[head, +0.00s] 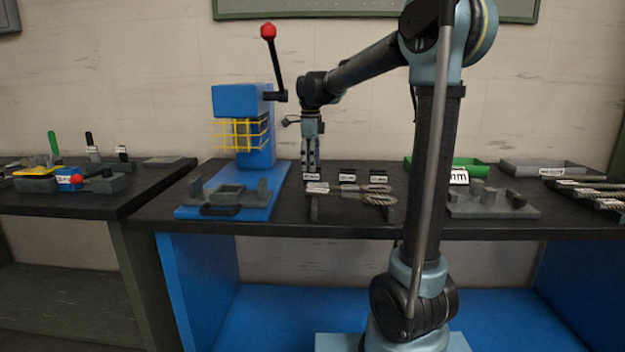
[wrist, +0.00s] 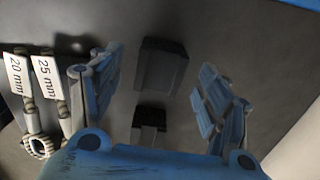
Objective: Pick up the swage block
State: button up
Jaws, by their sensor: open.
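My gripper (head: 311,168) points down over the dark bench, right of the blue press. In the wrist view its two fingers (wrist: 160,62) are spread wide with nothing held between them. A dark grey block (wrist: 162,64) lies between and beyond the fingertips, apart from both; it looks like the swage block, but I cannot read a label on it. A smaller dark block (wrist: 150,117) lies nearer the palm, partly hidden by the gripper body.
A blue press (head: 257,140) with a yellow guard and red-knobbed lever stands close left. Tagged pieces marked 20 mm (wrist: 20,85) and 25 mm (wrist: 48,80) lie left of the fingers. A green tray (head: 455,162) and grey tray (head: 545,168) stand at the right.

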aim_at(312, 175)
jog(key=f, duration=0.4)
jog(key=shift+w+d+f, duration=0.1)
jog(key=shift+d, duration=0.25)
jog(key=shift+f, duration=0.55)
grip_shut()
